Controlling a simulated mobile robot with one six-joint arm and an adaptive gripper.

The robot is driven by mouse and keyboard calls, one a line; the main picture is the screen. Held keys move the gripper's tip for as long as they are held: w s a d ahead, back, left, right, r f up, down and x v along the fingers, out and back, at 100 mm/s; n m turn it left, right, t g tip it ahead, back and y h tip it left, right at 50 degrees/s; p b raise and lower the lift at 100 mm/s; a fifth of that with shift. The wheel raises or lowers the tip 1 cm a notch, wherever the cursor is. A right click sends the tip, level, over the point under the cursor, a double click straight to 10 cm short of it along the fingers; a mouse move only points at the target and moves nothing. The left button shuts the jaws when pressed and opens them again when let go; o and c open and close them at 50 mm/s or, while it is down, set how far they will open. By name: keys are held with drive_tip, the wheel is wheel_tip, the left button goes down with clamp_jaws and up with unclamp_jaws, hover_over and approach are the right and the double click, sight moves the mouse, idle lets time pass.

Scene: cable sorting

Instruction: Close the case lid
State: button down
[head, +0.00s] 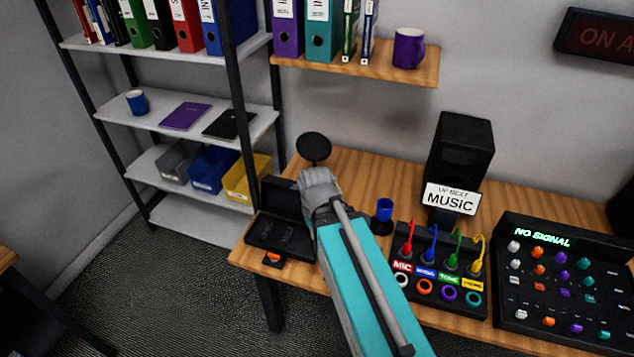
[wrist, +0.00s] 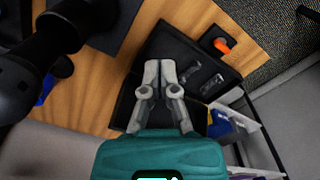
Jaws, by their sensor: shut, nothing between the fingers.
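The black case (head: 277,240) stands open at the left end of the wooden table. Its lid (head: 281,196) is raised at the back, towards the shelf and wall. In the wrist view, the case base (wrist: 185,48) shows grey items in its recesses, and the lid (wrist: 127,108) lies partly behind my fingers. My gripper (wrist: 160,66) is shut and empty, with its fingertips over the case near where base and lid meet. I cannot tell whether they touch it. In the head view, my arm hides the fingers.
An orange piece (head: 273,257) sits at the case's front edge. A round black disc (head: 314,148) stands behind my wrist. A blue cup (head: 384,210), the cable panel (head: 438,291), a speaker (head: 462,147) and a mixer (head: 560,275) are to the right.

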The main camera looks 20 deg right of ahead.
drive_tip(key=w+d+r+m+p, duration=0.2)
drive_tip(key=w+d+m, duration=0.1)
drive_tip(key=w, duration=1)
drive_tip(key=w+d+r+m+p, duration=0.1)
drive_tip(key=w+d+m, duration=0.3)
drive_tip(key=w, duration=0.9)
drive_tip(key=shift+w+d+r+p, duration=0.25)
drive_tip(key=shift+d+r+p, duration=0.15)
drive_tip(key=shift+d, duration=0.85)
drive_tip(key=shift+f, duration=0.15)
wheel_tip(320, 180, down, 10)
drive_tip(key=b, duration=1)
drive_tip(key=shift+s+a+r+p, duration=0.4)
drive_tip(key=shift+s+a, duration=0.15)
drive_tip(key=shift+s, duration=0.2)
drive_tip(key=shift+s+a+r+p, duration=0.3)
drive_tip(key=shift+s+a, duration=0.2)
drive_tip(key=shift+s, duration=0.2)
drive_tip(key=shift+a+r, duration=0.1)
drive_tip(key=shift+a, duration=0.1)
